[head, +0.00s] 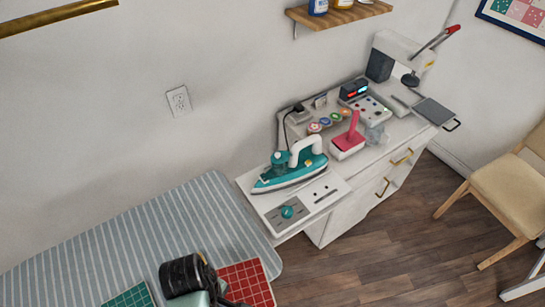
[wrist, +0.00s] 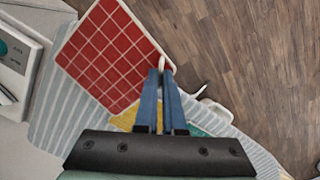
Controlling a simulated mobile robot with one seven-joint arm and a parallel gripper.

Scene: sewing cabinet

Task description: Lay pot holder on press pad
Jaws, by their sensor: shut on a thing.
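A red pot holder with a pale grid and a white hanging loop fills the upper left of the wrist view (wrist: 112,52). In the head view it shows at the bottom, beside my gripper (head: 247,283). The blue fingers of my gripper (wrist: 160,75) are close together at the pot holder's edge, by the loop, and shut on it. It appears above the striped ironing board (head: 90,245). The press pad (head: 435,111), a dark grey plate with a handle, sticks out from the white press at the far end of the cabinet.
A green gridded pot holder (head: 130,297) and a yellow one (wrist: 126,118) lie on the board. A teal iron (head: 285,177), a pink-handled tool (head: 350,140) and a control box (head: 366,108) stand on the cabinet. A chair (head: 500,190) is at right; floor between is clear.

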